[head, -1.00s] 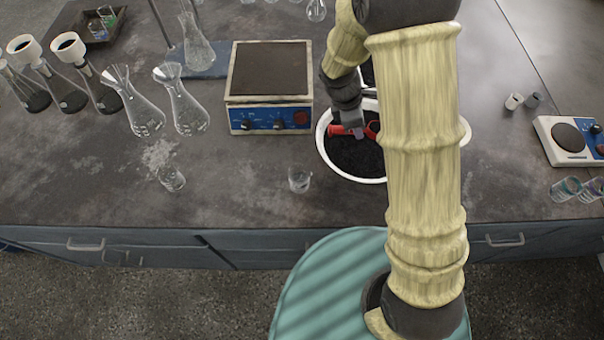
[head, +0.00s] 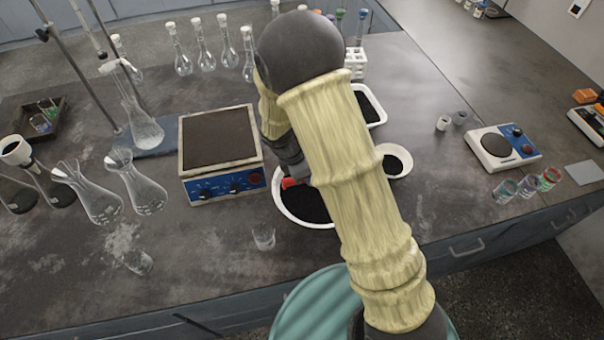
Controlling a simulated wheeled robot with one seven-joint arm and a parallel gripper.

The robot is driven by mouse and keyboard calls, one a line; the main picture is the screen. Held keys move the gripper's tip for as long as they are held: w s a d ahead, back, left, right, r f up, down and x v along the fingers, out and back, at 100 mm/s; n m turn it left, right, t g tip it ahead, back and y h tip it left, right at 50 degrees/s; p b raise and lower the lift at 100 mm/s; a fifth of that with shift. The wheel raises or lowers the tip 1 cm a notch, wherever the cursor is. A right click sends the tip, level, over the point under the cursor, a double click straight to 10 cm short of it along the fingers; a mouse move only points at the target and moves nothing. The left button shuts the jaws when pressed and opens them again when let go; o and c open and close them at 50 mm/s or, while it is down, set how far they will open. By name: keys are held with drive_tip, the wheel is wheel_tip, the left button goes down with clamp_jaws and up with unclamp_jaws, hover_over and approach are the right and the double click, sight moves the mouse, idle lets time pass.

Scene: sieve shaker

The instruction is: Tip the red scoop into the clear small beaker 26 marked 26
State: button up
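The red scoop (head: 291,183) shows as a small red piece at the left rim of the white bowl of dark grains (head: 283,207). My arm hides the rest of it. My gripper (head: 297,173) is right at the scoop, pointing down over the bowl. Its fingers are too small and covered to show whether they are closed on the scoop. A clear small beaker (head: 263,238) stands upright on the bench, left of and nearer than the bowl. A second clear small beaker (head: 138,262) stands farther left. I cannot read a 26 on either.
A smaller white dish of dark grains (head: 396,160) is right of my arm. Bare bench lies around the near beakers.

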drive_tip(key=r+p, duration=0.1)
drive_tip(key=p, duration=0.3)
drive_tip(key=shift+r, duration=0.1)
drive_tip(key=p, duration=0.4)
drive_tip(key=shift+s+r+p, duration=0.1)
drive_tip(key=shift+s+p, duration=0.05)
drive_tip(key=shift+p, duration=0.25)
drive_tip(key=shift+s+d+p, duration=0.1)
drive_tip(key=shift+p, duration=0.6)
drive_tip(key=shift+f, duration=0.35)
